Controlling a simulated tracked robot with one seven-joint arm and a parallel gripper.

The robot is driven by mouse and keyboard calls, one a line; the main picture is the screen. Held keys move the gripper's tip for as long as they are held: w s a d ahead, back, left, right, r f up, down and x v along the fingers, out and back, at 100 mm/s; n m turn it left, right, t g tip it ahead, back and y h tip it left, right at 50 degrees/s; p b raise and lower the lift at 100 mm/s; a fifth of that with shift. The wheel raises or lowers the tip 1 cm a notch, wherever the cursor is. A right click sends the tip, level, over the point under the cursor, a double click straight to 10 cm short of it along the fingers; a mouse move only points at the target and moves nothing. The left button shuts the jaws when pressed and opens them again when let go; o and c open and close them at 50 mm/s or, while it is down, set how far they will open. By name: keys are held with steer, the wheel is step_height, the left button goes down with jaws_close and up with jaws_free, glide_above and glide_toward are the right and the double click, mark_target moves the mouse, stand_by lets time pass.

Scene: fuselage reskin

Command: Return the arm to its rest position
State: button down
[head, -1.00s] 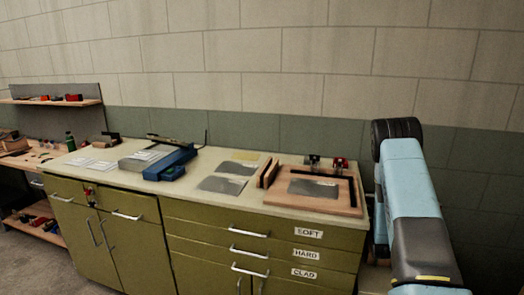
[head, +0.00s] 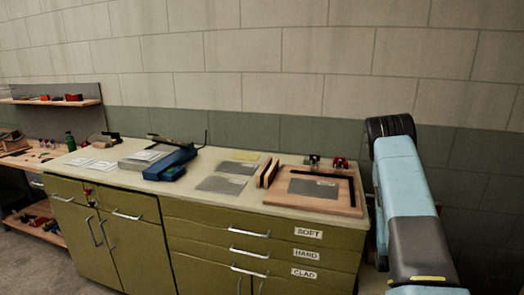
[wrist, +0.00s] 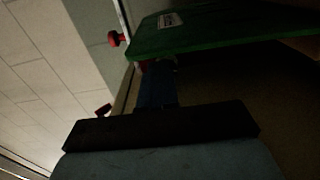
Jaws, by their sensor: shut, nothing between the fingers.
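My arm (head: 402,185) stands at the right of the head view, its black joint (head: 390,126) at the top. My gripper is not visible in the head view. In the wrist view my gripper (wrist: 157,72) shows dark, with its fingers together in the middle of a wide black bar. Nothing shows between them. Beyond the fingers is a green surface (wrist: 225,32) with a white label; I cannot tell whether they touch it.
The green cabinet (head: 210,218) has a pale top with grey sheets (head: 222,186), a blue tool (head: 172,163) and a wooden board (head: 283,200). My arm is right of it, near the block wall (head: 330,70). Shelves (head: 50,101) stand far left.

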steer(key=w+a+r+m+g, duration=0.1)
steer(key=a+r+m, duration=0.2)
steer(key=r, duration=0.8)
steer(key=a+r+m+g, duration=0.2)
steer(key=r+m, duration=0.1)
steer(key=r, duration=0.7)
steer(key=s+a+r+m+g+y, duration=0.35)
steer(key=s+a+r, duration=0.55)
steer(key=s+r, duration=0.3)
steer(key=s+a+r+m+g, duration=0.1)
steer(key=s+a, duration=0.2)
steer(key=s, duration=0.7)
steer(key=s+a+r+m+g+y, duration=0.1)
steer(key=s+a, duration=0.3)
steer(key=s, duration=0.7)
steer(key=s+a+r+m+g, duration=0.2)
steer(key=s+a+m+g, duration=0.1)
steer(key=s, duration=0.7)
steer(key=shift+s+a+r, duration=0.15)
steer(key=shift+s+r, duration=0.05)
steer(key=shift+r, duration=0.05)
steer(key=shift+y, duration=0.25)
